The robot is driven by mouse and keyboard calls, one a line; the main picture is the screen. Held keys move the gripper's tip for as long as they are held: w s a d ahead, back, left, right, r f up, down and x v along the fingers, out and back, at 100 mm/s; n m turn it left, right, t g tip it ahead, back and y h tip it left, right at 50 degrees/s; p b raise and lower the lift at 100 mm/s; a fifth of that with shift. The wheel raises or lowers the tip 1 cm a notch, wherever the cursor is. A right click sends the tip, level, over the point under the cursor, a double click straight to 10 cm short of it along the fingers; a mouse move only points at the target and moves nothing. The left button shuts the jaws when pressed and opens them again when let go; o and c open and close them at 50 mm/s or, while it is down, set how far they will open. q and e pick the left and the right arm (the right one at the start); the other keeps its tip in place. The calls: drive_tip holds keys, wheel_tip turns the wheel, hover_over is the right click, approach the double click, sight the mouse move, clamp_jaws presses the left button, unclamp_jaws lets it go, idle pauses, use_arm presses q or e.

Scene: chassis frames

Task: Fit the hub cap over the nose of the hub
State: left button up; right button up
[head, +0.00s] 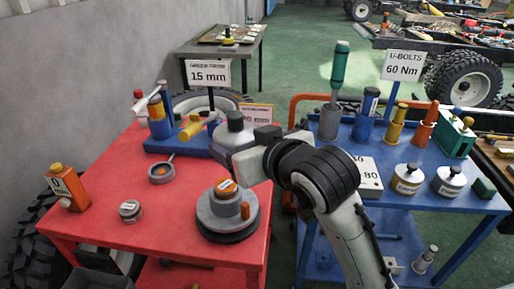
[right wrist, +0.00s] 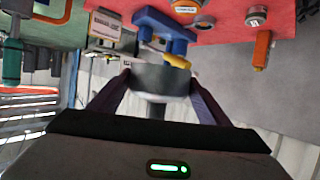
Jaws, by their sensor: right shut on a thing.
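The hub (head: 216,217) is a stepped grey round piece on a black base, on the front right part of the red table. It has an orange label on top and an orange peg at its side. My right gripper (head: 234,147) is shut on a grey rounded piece (head: 235,124), which looks like the hub cap. It is held above and behind the hub, apart from it. In the right wrist view the held cap (right wrist: 165,78) sits between the two fingertips, with a narrower stem toward the palm. My left gripper is out of view.
A blue stand (head: 172,147) with yellow parts is behind on the red table (head: 180,235). A blue table (head: 400,213) with several tools stands right.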

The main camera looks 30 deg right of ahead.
drive_tip(key=n+y+p, duration=0.1)
drive_tip(key=y+p, duration=0.1)
drive_tip(key=p, duration=0.2)
hover_over(230, 190)
wheel_tip(230, 190, down, 4)
drive_tip(key=shift+f, duration=0.35)
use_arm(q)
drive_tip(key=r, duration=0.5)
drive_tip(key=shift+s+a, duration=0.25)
use_arm(e)
drive_tip(key=shift+f+b, duration=1.7)
drive_tip(key=shift+f, duration=1.25)
use_arm(q)
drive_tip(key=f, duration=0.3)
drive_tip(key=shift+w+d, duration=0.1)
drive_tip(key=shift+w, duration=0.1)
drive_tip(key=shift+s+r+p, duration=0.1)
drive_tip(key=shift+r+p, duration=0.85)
drive_tip(key=shift+p, duration=0.15)
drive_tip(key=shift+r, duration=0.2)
